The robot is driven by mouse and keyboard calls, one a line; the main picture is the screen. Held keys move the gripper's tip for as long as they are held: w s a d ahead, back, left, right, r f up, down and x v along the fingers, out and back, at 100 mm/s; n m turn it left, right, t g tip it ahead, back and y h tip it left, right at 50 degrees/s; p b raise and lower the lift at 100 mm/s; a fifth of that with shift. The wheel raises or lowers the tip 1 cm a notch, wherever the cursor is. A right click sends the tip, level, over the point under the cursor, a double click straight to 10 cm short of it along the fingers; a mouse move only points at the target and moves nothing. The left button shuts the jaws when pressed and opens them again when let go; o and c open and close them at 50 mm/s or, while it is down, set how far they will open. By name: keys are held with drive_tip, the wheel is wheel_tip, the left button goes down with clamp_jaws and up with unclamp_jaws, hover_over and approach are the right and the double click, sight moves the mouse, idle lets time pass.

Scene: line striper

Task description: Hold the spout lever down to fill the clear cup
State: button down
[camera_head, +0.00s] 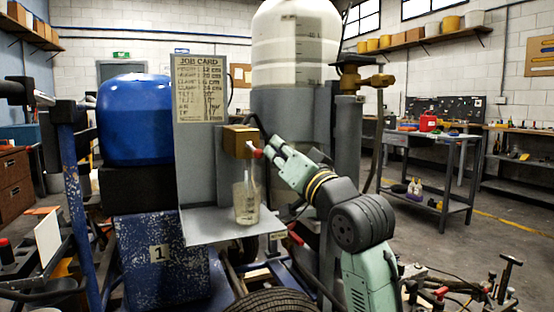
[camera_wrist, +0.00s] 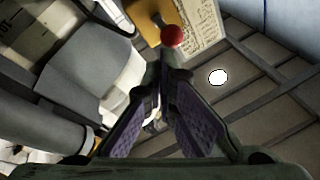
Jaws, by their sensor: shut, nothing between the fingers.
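The brass spout block (camera_head: 238,141) is fixed to the grey panel below the job card. Its lever has a red knob (camera_head: 257,153), which also shows in the wrist view (camera_wrist: 172,36). The clear cup (camera_head: 246,204) stands upright on the grey shelf (camera_head: 205,226), under the spout. A pale streak runs from the spout towards the cup; the cup looks tinted, but its fill level is hard to read. My gripper (camera_head: 269,147) is shut and empty, its tips close to the knob. I cannot tell whether they touch it.
A blue tank (camera_head: 135,118) stands left of the panel and a large white tank (camera_head: 296,45) behind it. A brass valve (camera_head: 362,77) tops a grey cylinder behind my arm. The job card (camera_head: 199,90) is above the spout. A tyre (camera_head: 270,302) lies below the shelf.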

drive_tip(key=shift+w+a+f+t, duration=0.1)
drive_tip(key=shift+a+f+t, duration=0.05)
drive_tip(key=shift+f+t, duration=0.4)
drive_tip(key=shift+a+g+y, duration=0.1)
drive_tip(key=shift+g+y, duration=0.15)
drive_tip(key=shift+y, duration=0.05)
idle(3.3)
